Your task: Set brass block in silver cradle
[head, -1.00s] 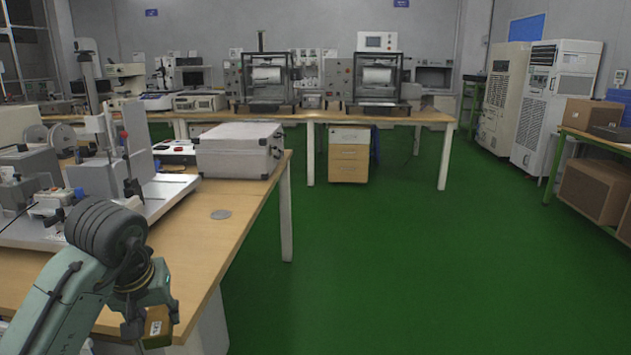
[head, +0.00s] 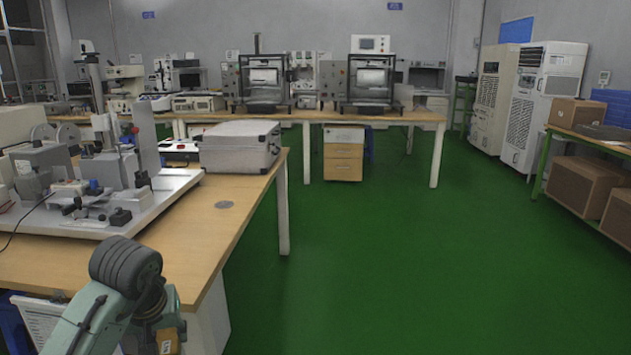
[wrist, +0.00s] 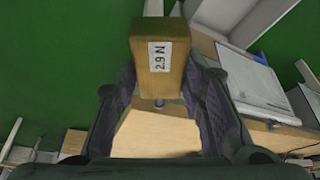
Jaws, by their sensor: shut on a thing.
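The brass block (wrist: 160,52) is box-shaped, with a white label reading "2.9 N". In the wrist view it is between the fingertips of my gripper (wrist: 162,76), which is shut on it. In the head view my gripper is at the lower left, beside the front of the near bench, and part of the block (head: 168,341) shows at the bottom edge. The rest of the block is hidden or cut off there. I cannot make out a silver cradle for certain in either view.
Green floor (head: 360,260) is clear to the right. A rear bench (head: 410,116) holds machines.

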